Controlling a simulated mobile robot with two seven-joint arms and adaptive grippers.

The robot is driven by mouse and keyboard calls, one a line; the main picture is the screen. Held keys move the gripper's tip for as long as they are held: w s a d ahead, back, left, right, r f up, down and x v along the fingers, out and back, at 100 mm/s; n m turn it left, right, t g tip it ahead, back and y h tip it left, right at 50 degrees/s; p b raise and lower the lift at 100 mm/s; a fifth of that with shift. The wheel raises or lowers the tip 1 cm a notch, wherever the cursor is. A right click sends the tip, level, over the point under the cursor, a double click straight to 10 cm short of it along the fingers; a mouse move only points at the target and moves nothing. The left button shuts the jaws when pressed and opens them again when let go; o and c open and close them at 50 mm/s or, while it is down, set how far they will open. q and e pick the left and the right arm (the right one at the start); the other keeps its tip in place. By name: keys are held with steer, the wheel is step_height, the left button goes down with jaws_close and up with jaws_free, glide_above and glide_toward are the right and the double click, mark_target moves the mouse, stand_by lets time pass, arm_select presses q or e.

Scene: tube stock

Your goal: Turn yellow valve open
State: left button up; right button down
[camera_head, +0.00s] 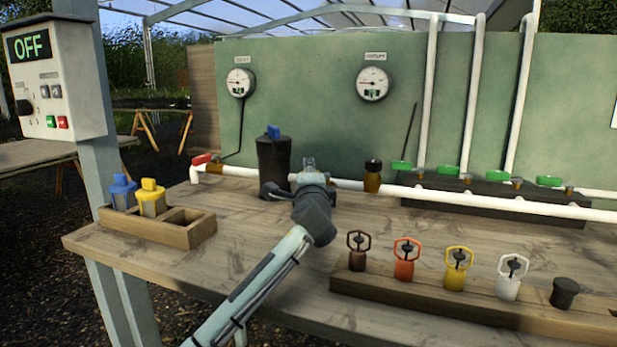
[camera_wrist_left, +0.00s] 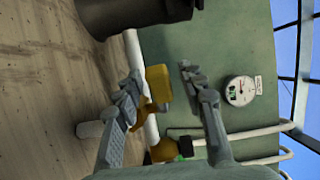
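In the left wrist view, a yellow-brown valve-like block (camera_wrist_left: 158,84) sits at the white pipe, between or just beyond my left gripper's fingers (camera_wrist_left: 163,88). The fingers stand apart on either side of it; I cannot tell whether either touches it. In the head view, my left gripper (camera_head: 309,172) is at the pipe just right of the black pump-like canister (camera_head: 273,160) and hides the block. My right gripper is not in view.
A brass fitting with a black cap (camera_head: 372,178) stands to the right on the pipe. A red-handled valve (camera_head: 202,160) is left, green-handled valves (camera_head: 402,167) right. A wooden tray (camera_head: 190,232) and a rack of coloured heads (camera_head: 430,303) flank my arm. The control box (camera_head: 55,80) reads OFF.

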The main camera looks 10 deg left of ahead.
arm_select(q)
steer(key=shift+s, duration=0.15)
steer(key=s, duration=0.4)
steer(key=s+d, duration=0.1)
steer(key=s, duration=0.2)
steer(key=s+d, duration=0.1)
steer(key=s, duration=0.3)
steer(key=shift+s, duration=0.3)
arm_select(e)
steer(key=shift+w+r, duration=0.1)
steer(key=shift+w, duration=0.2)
